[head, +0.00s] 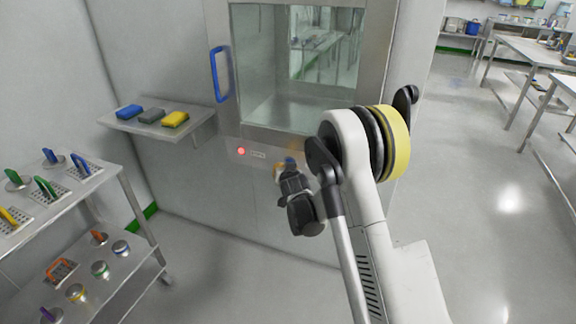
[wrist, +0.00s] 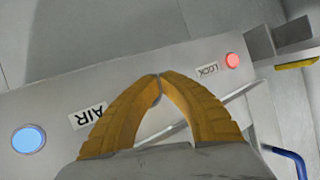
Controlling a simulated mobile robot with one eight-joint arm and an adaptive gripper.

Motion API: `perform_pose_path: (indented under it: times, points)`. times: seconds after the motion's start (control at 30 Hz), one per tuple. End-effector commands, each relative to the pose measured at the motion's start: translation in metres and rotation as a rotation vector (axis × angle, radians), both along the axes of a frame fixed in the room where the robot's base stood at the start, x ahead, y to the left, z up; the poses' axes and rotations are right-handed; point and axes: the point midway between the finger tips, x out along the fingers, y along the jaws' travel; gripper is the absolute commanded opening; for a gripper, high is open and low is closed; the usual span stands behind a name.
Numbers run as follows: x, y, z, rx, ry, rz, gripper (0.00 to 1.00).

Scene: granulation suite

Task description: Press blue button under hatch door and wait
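The hatch door (head: 262,65) is a glazed metal door with a blue handle (head: 221,75) on its left; it looks closed. On the panel under it, a red light (head: 241,151) glows beside a small label. In the wrist view the blue button (wrist: 28,140) is lit at the far left, next to the "AIR" label (wrist: 88,115). The red light (wrist: 233,60) by the "LOCK" label (wrist: 207,70) is at the upper right. My gripper (wrist: 159,76) has its yellow fingertips together, empty, between the two labels and apart from the button. In the head view my gripper (head: 280,170) is in front of the panel, partly hidden by my arm.
A wall shelf (head: 150,127) with blue, grey and yellow blocks is left of the hatch. A metal rack (head: 95,185) with coloured-handled tools stands at the left. Floor is open to the right, with steel tables (head: 545,50) farther back.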

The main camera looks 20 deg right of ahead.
Motion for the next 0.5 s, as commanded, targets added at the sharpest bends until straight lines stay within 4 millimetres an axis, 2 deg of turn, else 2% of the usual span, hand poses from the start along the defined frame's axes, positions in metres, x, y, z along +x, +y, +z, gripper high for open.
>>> perform_pose_path:
  times: [0.23,0.5]
  points:
    - [-0.002,0.002,0.0,0.0,0.0,0.0,0.0]
    - [-0.013,0.01,0.0,0.0,0.0,0.0,0.0]
